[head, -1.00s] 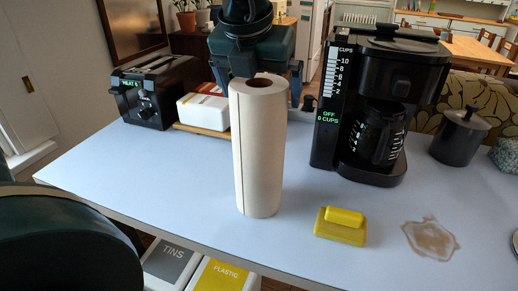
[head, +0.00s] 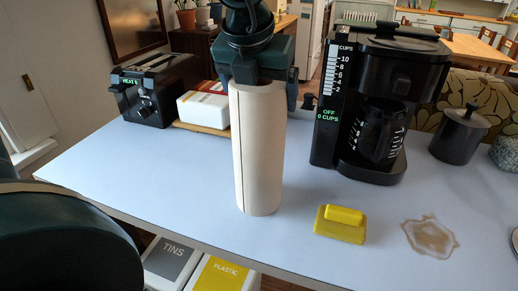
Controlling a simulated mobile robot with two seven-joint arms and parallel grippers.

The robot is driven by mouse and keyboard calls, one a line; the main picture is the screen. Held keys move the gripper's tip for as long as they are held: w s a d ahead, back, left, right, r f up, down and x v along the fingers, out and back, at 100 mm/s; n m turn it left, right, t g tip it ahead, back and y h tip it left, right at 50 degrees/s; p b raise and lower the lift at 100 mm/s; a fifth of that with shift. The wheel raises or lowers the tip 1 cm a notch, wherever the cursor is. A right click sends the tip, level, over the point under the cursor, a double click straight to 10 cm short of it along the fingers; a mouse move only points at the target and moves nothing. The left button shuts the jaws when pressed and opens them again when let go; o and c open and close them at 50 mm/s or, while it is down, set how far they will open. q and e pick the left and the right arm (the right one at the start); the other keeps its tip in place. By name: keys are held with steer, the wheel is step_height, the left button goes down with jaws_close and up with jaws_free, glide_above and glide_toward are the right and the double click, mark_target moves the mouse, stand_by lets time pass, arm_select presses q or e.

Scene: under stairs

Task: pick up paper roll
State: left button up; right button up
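The paper roll (head: 258,150) is a tall, pale beige cylinder standing upright on the light blue-grey table (head: 150,175). My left gripper (head: 257,82) is directly over it, pointing down, with a finger on each side of the roll's upper end. The fingers are spread about as wide as the roll or a little wider, and look open. The gripper's body hides the roll's top opening. I cannot tell whether the fingers touch the paper. My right gripper is not in view.
A black coffee maker (head: 345,120) stands right of the roll, with a yellow sponge-like block (head: 340,224) in front. A brown spill (head: 430,236) and dark canister (head: 459,135) are farther right. A toaster (head: 150,92) and white box (head: 204,109) stand behind left. Bins (head: 218,275) are below the front edge.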

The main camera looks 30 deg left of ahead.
arm_select(q)
steer(key=shift+r, duration=0.1)
steer(key=shift+c, duration=0.4)
steer(key=shift+r, duration=0.15)
step_height(320, 180, up, 10)
steer(key=o, duration=0.9)
steer(key=shift+f, duration=0.2)
steer(key=c, duration=0.9)
steer(key=shift+o, duration=0.2)
